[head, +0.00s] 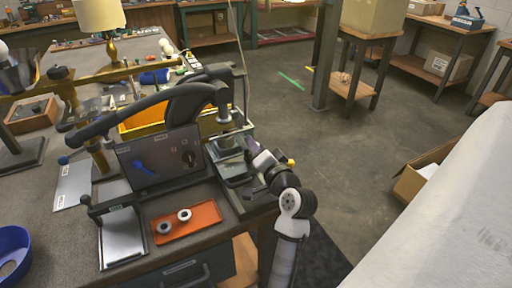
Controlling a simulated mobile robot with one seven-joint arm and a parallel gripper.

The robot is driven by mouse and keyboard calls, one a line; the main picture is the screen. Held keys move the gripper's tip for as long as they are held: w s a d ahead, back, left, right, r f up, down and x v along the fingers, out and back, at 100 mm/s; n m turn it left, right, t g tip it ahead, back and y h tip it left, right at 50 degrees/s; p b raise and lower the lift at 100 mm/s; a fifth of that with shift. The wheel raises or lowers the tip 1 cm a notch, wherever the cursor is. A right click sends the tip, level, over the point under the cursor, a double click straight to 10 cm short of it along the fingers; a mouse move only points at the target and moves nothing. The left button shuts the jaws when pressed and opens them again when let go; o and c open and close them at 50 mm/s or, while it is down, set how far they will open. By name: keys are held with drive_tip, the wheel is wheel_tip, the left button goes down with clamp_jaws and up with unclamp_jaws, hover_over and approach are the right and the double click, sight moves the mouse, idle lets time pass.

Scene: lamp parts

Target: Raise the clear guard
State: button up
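A dark bench machine with a sloped control panel (162,160) stands on the workbench, with a thick black curved arm over it. The arm's head (224,115) hangs above a small metal-and-grey station (234,168) at the machine's right side. The clear guard is hard to make out; a pale see-through piece may be at this station, but I cannot tell its edges or its position. My gripper (252,157) is at the right of this station, close to it. Its fingers are small and partly hidden, so I cannot tell whether they touch anything.
A yellow bin (145,121) is behind the panel. A blue bowl (12,252) is at the far left. Open floor lies right of the bench.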

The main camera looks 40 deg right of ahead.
clamp_jaws()
wheel_tip(320, 180, up, 10)
drive_tip(key=p, duration=0.6)
drive_tip(key=shift+p, duration=0.35)
drive_tip(key=shift+r, duration=0.15)
drive_tip(key=shift+o, duration=1.9)
unclamp_jaws()
drive_tip(key=b+v, duration=0.4)
drive_tip(key=v, duration=1)
drive_tip(key=shift+d, duration=0.1)
